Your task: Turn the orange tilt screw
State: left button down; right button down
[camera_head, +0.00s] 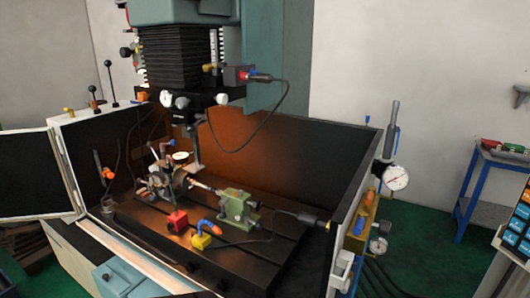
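The indexing chuck (181,181) is a small grey assembly on the dark machine table, with a bright shaft pointing right towards a green tailstock (237,208). No part on the chuck can be picked out for certain as the orange tilt screw; the parts there are small and overlap. An orange piece (105,172) shows at the left inner side of the enclosure; I cannot tell what it is. Neither of my grippers is in view.
A red block (177,220) and a yellow block (201,241) with a blue and orange hose stand in front of the chuck. The machine head (180,55) hangs above. Enclosure walls (290,160) stand behind and beside the table. A dial gauge (396,177) is at the right.

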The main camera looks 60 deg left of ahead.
aim_at(144, 97)
jog(key=u, duration=2.15)
